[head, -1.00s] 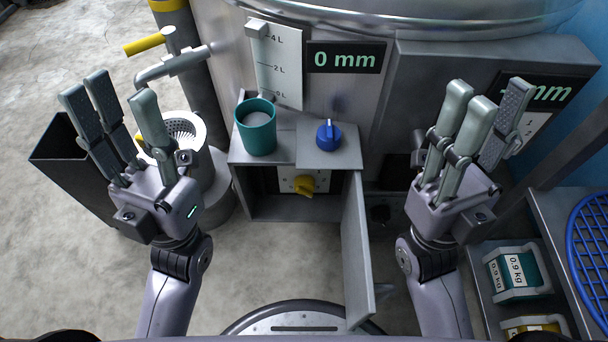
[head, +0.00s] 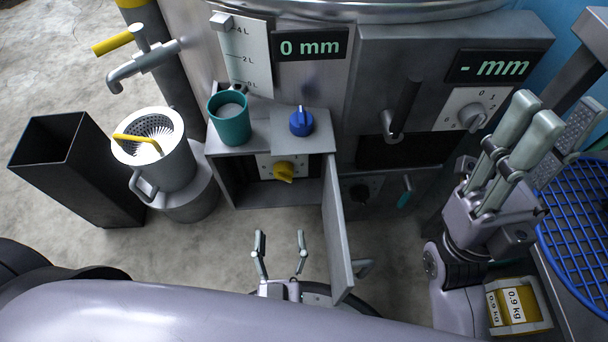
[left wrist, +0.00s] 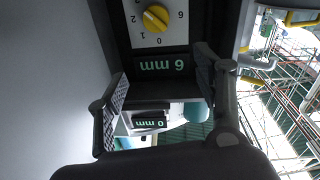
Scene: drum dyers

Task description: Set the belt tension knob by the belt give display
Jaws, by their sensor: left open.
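A yellow knob (head: 284,171) sits on a white plate inside an open grey box. In the left wrist view, which is upside down, the yellow knob (left wrist: 155,18) has a numbered scale around it. Next to its plate is a lit display (left wrist: 164,65) reading 6 or 9 mm; its inverted digit is hard to tell. My left gripper (head: 280,238) is open and empty, in front of the box and short of the knob. My right gripper (head: 566,110) is open and empty at the right.
The box door (head: 337,228) stands open to the right of my left gripper. Upper displays read 0 mm (head: 310,46) and - mm (head: 495,66). A blue grid (head: 580,215) lies at the right.

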